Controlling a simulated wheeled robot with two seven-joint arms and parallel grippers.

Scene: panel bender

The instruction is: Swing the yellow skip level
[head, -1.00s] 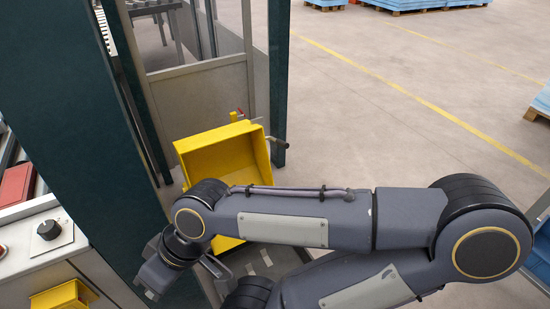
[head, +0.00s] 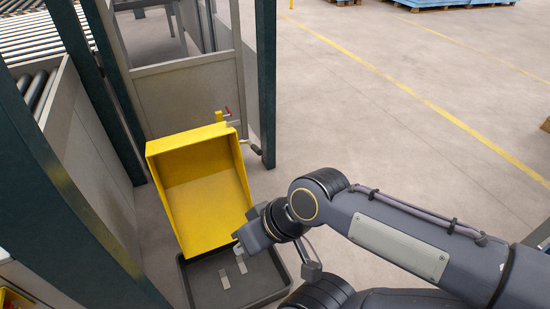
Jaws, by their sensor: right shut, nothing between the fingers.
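The yellow skip (head: 205,200) hangs tilted in front of the grey frame panel, its open side turned up toward me. Its lower end is over a dark tray (head: 210,292) on the floor. A lever handle with a dark grip (head: 256,149) and a small red-handled part (head: 228,111) are at its upper right. My right gripper (head: 241,246) is shut and empty beside the skip's lower right corner, over the tray. I cannot tell whether it touches the skip. My left gripper is out of view.
Dark green posts (head: 265,80) stand behind the skip and to the left. A grey panel (head: 192,95) closes the back, and a roller conveyor (head: 40,38) lies at upper left. Open floor with a yellow line (head: 420,95) spreads to the right.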

